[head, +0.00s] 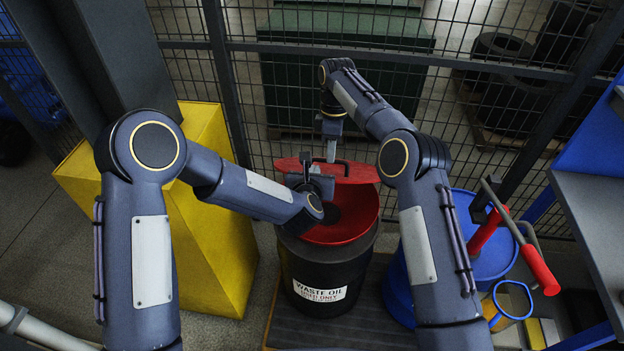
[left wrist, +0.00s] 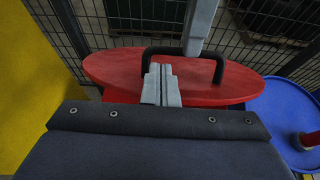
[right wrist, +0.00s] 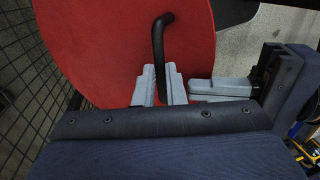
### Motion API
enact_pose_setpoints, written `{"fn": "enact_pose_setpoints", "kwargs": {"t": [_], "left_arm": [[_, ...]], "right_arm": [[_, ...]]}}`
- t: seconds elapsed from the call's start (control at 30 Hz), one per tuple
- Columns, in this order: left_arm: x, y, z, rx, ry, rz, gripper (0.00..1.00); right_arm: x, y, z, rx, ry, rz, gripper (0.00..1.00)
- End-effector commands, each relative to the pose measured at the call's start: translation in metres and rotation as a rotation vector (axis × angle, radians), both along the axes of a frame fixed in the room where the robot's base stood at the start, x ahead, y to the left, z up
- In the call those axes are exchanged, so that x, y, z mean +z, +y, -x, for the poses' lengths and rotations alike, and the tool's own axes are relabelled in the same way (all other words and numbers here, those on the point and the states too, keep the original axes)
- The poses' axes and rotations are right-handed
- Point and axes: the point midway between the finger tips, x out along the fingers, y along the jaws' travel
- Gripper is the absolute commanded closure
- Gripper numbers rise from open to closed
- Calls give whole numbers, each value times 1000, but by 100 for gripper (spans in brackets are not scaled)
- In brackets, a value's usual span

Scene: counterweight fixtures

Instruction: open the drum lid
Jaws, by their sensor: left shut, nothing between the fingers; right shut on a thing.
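The black drum (head: 318,262) has a "WASTE OIL" label and a red top with a dark opening. Its red lid (head: 357,173) is raised and tilted above the top at the back; it also shows in the left wrist view (left wrist: 115,72) and right wrist view (right wrist: 95,50). My right gripper (head: 331,157) is shut on the lid's black bar handle (right wrist: 158,45). My left gripper (head: 305,172) is shut and empty at the lid's near side, its fingertips (left wrist: 160,70) in front of the lid. Whether they touch it I cannot tell. My left arm hides part of the drum top.
A wire mesh fence (head: 455,80) stands close behind the drum. A yellow block (head: 205,225) is at the left. A blue drum (head: 465,235) with a red-handled tool (head: 540,270) stands at the right, beside a grey bench (head: 590,215). A dark platform lies under the drum.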

Motion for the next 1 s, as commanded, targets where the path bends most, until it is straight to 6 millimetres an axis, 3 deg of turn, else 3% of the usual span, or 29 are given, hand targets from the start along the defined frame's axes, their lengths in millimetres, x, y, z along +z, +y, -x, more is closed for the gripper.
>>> {"fn": "enact_pose_setpoints", "kwargs": {"t": [0.03,0.47,0.7,0.93,0.97,1.0], "left_arm": [[-4,-1,-4,1,-1,-1,100],[-6,-2,-11,-2,-1,-1,100],[9,-4,-24,1,-2,1,100],[9,-4,-23,-2,0,-1,100],[9,-4,-23,-2,0,-1,100],[9,-4,-23,-2,0,-1,100]], "right_arm": [[-11,-7,-7,-12,-23,12,100],[-11,-7,-7,-12,-23,12,100],[-11,-7,-7,-12,-23,12,100],[-11,-7,-7,-12,-23,12,100],[-11,-7,-7,-11,-23,13,87],[-11,-7,-7,-12,-24,12,82]]}}
